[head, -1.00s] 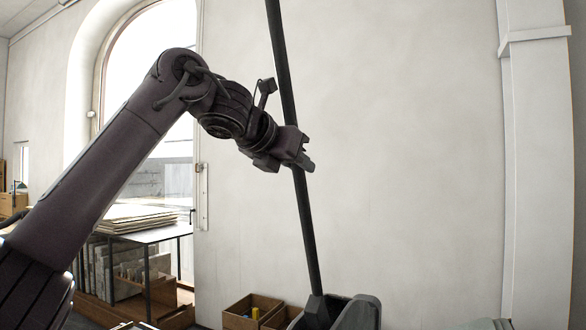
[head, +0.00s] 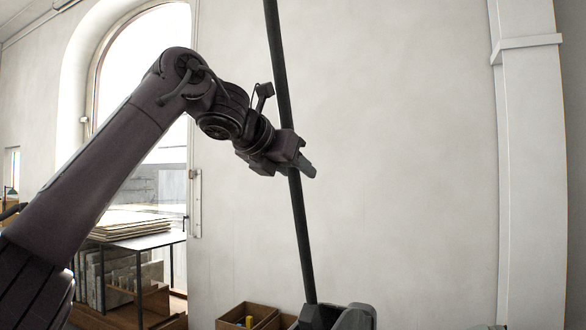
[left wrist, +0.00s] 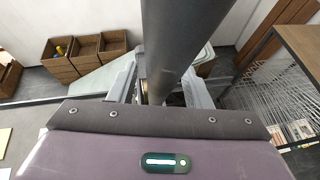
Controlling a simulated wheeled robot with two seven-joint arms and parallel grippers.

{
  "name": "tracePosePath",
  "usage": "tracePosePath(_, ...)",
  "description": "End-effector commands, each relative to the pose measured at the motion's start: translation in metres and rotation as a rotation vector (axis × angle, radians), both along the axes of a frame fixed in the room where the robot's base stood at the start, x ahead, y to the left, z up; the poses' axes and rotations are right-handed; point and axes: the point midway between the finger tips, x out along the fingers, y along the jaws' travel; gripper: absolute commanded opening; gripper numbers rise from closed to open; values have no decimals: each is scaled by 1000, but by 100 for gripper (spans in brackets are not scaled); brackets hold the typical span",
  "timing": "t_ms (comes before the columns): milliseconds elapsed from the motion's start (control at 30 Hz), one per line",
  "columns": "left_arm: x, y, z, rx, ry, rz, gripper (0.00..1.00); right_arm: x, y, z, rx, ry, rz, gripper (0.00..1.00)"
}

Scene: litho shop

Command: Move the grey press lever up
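The grey press lever (head: 283,80) is a long dark pole in the head view. It leans slightly, top to the left, and rises from a dark grey base (head: 340,317) out of the top of the picture. My left gripper (head: 304,164) is at the pole's middle, its fingertips reaching just past it to the right. In the left wrist view the lever (left wrist: 178,40) passes between the two spread fingers of my left gripper (left wrist: 160,88), with a small gap visible beside it. Whether a finger touches it is unclear. My right gripper is out of view.
Open brown boxes (head: 247,316) stand on the floor left of the lever's base; several also show in the left wrist view (left wrist: 86,50). A table with stacked sheets (head: 130,227) is at the left by the window. The wall right of the lever is clear.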

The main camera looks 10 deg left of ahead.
Motion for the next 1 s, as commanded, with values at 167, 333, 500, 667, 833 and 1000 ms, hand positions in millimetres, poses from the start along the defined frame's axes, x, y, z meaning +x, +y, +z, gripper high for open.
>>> tracePosePath(167, 0, 0, 0, 1, 1, 0, 44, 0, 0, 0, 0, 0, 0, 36)
tracePosePath(333, -8, 4, 3, 0, -1, 0, 44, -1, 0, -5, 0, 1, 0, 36)
tracePosePath(500, -31, 17, 14, -1, -4, 0, 44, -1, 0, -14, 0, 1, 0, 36)
tracePosePath(667, -50, 29, 24, 0, -2, 0, 44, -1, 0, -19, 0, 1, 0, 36)
tracePosePath(833, -61, 34, 30, 1, 0, 0, 44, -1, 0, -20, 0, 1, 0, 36)
tracePosePath(1000, -62, 35, 31, 1, 1, 0, 44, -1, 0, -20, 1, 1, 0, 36)
